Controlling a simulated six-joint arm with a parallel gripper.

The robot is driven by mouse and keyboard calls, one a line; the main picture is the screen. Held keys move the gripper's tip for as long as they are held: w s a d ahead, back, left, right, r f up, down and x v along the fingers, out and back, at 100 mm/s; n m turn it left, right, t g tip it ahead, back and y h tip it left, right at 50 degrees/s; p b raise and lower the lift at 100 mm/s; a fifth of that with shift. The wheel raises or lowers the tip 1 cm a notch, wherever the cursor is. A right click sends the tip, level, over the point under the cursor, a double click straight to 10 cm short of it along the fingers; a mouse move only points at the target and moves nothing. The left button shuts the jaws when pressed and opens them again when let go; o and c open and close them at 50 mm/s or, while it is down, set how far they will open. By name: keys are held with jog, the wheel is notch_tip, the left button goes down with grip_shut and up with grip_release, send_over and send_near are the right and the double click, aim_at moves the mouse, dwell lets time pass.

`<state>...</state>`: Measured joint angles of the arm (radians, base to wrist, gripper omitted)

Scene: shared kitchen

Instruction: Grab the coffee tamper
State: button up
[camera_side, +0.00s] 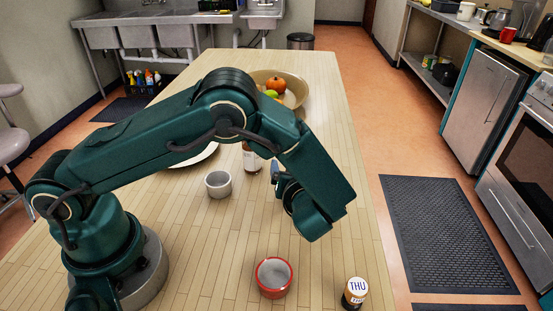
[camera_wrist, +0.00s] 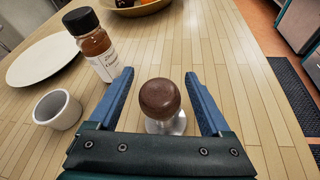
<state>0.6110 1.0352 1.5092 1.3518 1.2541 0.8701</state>
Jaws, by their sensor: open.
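The coffee tamper (camera_wrist: 160,99) has a round brown knob on a silver metal base. In the wrist view it stands upright on the wooden table, between the two blue fingers of my gripper (camera_wrist: 161,92). The fingers are open, one on each side, with a visible gap to the knob. In the side view my gripper (camera_side: 280,185) is low over the table and mostly hidden behind my wrist. The tamper cannot be made out there, as my arm covers that spot.
A spice bottle (camera_wrist: 95,45), a grey cup (camera_wrist: 57,110) and a white plate (camera_wrist: 40,58) stand left of the tamper. A fruit bowl (camera_side: 298,92) is farther back. A red ramekin (camera_side: 273,278) and a small jar (camera_side: 355,292) stand near the front. The table's right side is clear.

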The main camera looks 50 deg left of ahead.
jog(key=shift+w+a, duration=0.15)
grip_shut()
